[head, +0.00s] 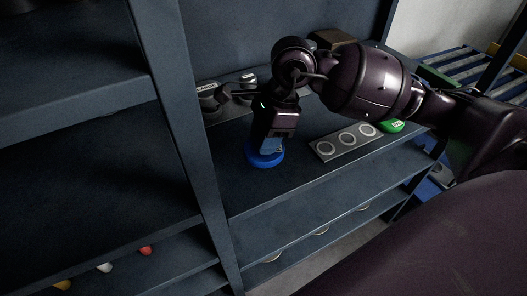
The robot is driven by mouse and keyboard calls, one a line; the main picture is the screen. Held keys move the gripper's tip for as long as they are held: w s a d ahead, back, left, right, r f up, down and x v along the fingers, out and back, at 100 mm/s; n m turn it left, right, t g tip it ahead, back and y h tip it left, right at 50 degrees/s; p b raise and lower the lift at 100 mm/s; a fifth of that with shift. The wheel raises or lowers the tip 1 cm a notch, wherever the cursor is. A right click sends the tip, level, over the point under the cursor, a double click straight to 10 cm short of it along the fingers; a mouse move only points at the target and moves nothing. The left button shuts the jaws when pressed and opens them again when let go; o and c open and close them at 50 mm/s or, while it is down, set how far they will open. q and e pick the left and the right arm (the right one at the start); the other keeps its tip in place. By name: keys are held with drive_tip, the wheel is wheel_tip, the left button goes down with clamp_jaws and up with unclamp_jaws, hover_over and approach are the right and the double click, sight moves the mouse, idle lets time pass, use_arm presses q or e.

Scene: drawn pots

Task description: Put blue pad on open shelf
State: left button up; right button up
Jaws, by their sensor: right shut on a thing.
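The blue pad (250,157) is a round disc at the lower end of my right gripper (266,143), on or just above the dark open shelf (262,190). My right gripper points down and is shut on the blue pad, and its fingers hide the pad's middle. I cannot tell whether the pad touches the shelf. My left gripper is out of view.
A grey plate with three rings (345,142) lies right of the pad. A green object (392,126) is beyond it. Dark round items (208,97) stand behind left. A shelf post (190,130) rises at left. Bare shelf lies in front of the pad.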

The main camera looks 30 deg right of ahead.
drive_tip(key=shift+f, duration=0.4)
drive_tip(key=shift+f+b, duration=0.3)
drive_tip(key=shift+f, duration=1.6)
drive_tip(key=shift+f, duration=0.1)
drive_tip(key=o, duration=1)
drive_tip(key=shift+f, duration=0.1)
drive_tip(key=shift+d+r, duration=0.1)
drive_tip(key=shift+r, duration=0.45)
drive_tip(key=p+v, duration=0.1)
drive_tip(key=v, duration=0.9)
drive_tip(key=shift+s+d+r, duration=0.1)
drive_tip(key=shift+d+r, duration=0.1)
drive_tip(key=shift+r, duration=0.45)
